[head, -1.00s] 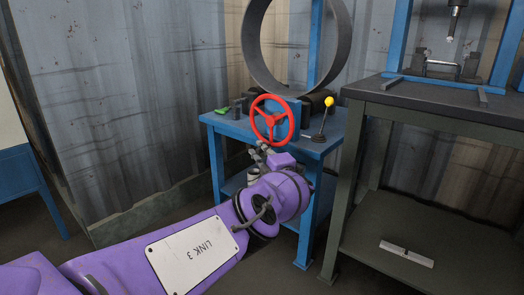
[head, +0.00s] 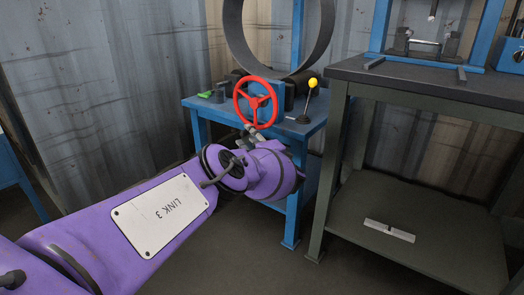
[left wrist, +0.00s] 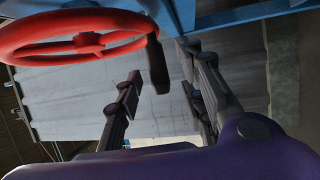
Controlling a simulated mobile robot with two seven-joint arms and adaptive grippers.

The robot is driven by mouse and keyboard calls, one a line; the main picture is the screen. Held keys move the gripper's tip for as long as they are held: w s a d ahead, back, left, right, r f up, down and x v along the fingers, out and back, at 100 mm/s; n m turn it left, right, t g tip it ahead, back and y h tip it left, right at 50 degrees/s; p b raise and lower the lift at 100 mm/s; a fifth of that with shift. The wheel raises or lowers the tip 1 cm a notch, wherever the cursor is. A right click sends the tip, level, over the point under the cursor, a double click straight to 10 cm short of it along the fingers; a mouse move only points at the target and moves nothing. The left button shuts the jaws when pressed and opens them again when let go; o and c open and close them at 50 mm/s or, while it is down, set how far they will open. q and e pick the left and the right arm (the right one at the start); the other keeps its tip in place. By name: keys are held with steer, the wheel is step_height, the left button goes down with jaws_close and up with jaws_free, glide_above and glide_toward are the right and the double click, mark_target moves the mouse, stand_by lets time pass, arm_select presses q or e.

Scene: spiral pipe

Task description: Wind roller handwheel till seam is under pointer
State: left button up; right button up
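The red handwheel (head: 256,103) is on the front of the blue bench, below the large dark pipe ring (head: 238,45). I cannot make out a seam or a pointer. My left gripper (head: 248,134) is just below the wheel's lower rim, partly hidden by my purple arm. In the left wrist view, the wheel (left wrist: 80,42) fills the upper left, with a dark handle (left wrist: 157,62) projecting from its rim. The left gripper (left wrist: 160,68) is open; the handle appears between or just beyond its fingertips, contact unclear. My right gripper is not in view.
A lever with a yellow knob (head: 313,83) stands right of the wheel. The blue bench (head: 313,125) also bears a small green object (head: 205,94). A dark workbench (head: 430,92) stands close on the right, with a light bar (head: 389,230) on its lower shelf.

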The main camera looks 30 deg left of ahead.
arm_select(q)
steer(key=v, duration=0.9)
steer(key=shift+f, duration=0.1)
